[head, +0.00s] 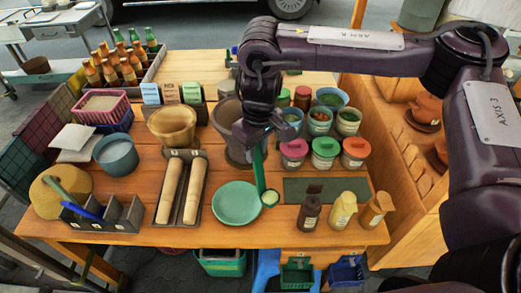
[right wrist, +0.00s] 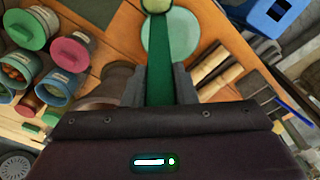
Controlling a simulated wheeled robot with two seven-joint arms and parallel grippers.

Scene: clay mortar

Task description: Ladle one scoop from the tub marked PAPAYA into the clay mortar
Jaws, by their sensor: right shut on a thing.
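My right gripper (head: 262,138) is shut on the handle of a green ladle (head: 259,168), which hangs down in front of the clay mortar. In the right wrist view the ladle handle (right wrist: 160,65) runs between the fingers. The ladle's bowl (head: 270,198) is at the right rim of the green plate; I cannot tell what it holds. The dark brown clay mortar (head: 236,150) stands behind the ladle, partly hidden by my gripper. Several tubs stand right of it, some open (head: 320,120), some lidded (head: 325,148). Their labels are too small to read, so I cannot tell which is PAPAYA. My left gripper is out of view.
A green plate (head: 237,205) lies at the table's front. Two rolling pins sit in a tray (head: 181,210) left of it. A tan mortar-like bowl (head: 172,127) stands left of the clay mortar. Three small bottles (head: 343,210) stand front right, beside a dark green mat (head: 295,186).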

